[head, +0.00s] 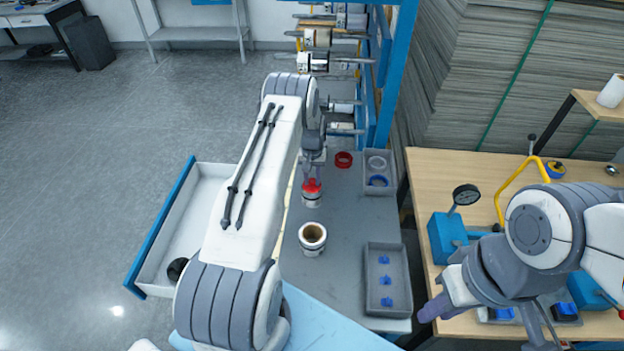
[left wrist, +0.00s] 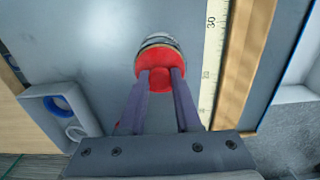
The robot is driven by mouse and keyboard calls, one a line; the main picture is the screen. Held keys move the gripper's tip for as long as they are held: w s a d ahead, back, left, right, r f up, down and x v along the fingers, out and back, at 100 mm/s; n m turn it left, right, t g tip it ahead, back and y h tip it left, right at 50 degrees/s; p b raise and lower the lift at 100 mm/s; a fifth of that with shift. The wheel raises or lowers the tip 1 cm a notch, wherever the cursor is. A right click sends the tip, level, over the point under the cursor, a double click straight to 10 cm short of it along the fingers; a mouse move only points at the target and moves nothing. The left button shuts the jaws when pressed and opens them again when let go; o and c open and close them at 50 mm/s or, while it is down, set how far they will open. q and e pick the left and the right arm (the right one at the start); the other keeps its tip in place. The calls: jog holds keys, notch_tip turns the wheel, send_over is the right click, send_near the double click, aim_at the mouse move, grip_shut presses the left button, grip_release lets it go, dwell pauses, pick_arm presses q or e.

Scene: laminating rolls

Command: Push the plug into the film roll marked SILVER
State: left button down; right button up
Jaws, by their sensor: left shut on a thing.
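A red plug (head: 312,186) sits at the top end of an upright film roll (head: 311,200) on the grey table. My left gripper (head: 313,180) is shut on the plug's knob from above. In the left wrist view the plug (left wrist: 155,60) shows between my left fingers (left wrist: 161,74), its wide flange covering the end of the roll (left wrist: 160,40). I cannot tell how deep it sits in the core. A second film roll (head: 313,233) stands nearer with its brown core open. No SILVER mark is readable on either roll. My right gripper (head: 436,308) is at the right; its finger gap is unclear.
A red ring (head: 343,159) lies behind the rolls. A grey tray (head: 394,187) holds a white and a blue ring. Another tray (head: 370,256) holds several blue pieces. A ruler (left wrist: 210,60) runs along the table edge. An open drawer (head: 150,262) is at left.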

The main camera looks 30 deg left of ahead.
aim_at(312, 180)
pick_arm(q)
jog(key=c, duration=0.5)
grip_release()
jog(key=shift+s+d+f, duration=0.1)
jog(key=shift+s+f, duration=0.2)
jog(key=shift+f, duration=0.2)
jog(key=shift+w+r+b, duration=0.15)
jog(key=shift+r+b, duration=0.15)
jog(key=shift+r, duration=0.1)
notch_tip(312, 180, up, 10)
jog(key=b, duration=0.3)
jog(key=s+d+r+m+b, duration=0.1)
jog(key=s+d+r+m, duration=0.2)
jog(key=d, duration=0.5)
jog(key=s+d+r+m, duration=0.1)
jog(key=s+d+r, duration=0.2)
jog(key=d+r, duration=0.35)
jog(key=s+d+r+m+b, duration=0.1)
jog(key=s+d+r+m, duration=0.15)
jog(key=d, duration=0.75)
jog(key=s+d+m, duration=0.2)
jog(key=s, duration=0.7)
jog(key=s+d+m+b, duration=0.1)
jog(key=s+d+m, duration=0.1)
jog(key=s, duration=0.7)
jog(key=s+d+r+m+h+b, duration=0.1)
jog(key=s+d+m, duration=0.1)
jog(key=s, duration=0.7)
jog(key=shift+d+r, duration=0.1)
jog(key=shift+d, duration=0.8)
